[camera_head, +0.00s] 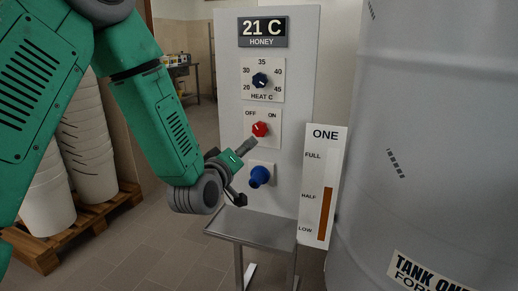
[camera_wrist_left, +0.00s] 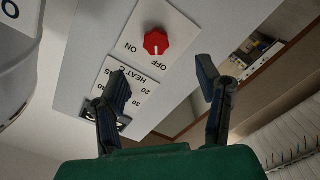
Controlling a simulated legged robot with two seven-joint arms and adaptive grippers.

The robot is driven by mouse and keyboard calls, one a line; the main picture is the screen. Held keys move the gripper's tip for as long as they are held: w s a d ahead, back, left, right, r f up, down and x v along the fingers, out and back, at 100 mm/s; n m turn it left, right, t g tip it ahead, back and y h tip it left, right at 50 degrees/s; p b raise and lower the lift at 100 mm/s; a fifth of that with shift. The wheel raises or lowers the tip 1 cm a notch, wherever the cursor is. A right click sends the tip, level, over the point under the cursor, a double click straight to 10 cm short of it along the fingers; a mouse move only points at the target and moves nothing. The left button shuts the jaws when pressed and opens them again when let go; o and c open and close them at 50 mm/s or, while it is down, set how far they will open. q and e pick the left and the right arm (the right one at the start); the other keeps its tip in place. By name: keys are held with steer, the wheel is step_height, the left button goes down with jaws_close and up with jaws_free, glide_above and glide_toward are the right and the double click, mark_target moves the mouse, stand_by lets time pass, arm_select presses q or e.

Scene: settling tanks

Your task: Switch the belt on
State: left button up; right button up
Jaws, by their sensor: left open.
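The red knob (camera_head: 260,129) sits on a white plate marked OFF on the left and ON on the right, on the upright grey panel (camera_head: 296,140). It also shows in the left wrist view (camera_wrist_left: 156,42), where the lettering is upside down. My left gripper (camera_head: 245,171) is open in front of the panel, just below the red knob in the head view. In the left wrist view its two fingers (camera_wrist_left: 163,78) stand apart with nothing between them. My right gripper is not in view.
A metal shelf (camera_head: 262,228) juts out under the panel. A level gauge (camera_head: 322,187) and a large grey tank (camera_head: 430,130) stand right. White buckets (camera_head: 85,140) on a pallet stand left.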

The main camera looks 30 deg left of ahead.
mark_target(258, 131)
arm_select(q)
steer(key=x, duration=0.4)
steer(key=r+b+x, duration=0.1)
steer(key=x, duration=0.4)
steer(key=b+x, duration=0.1)
steer(key=x, duration=0.4)
steer(key=shift+a+r, duration=0.15)
steer(key=shift+a, duration=0.05)
steer(key=c, duration=1.1)
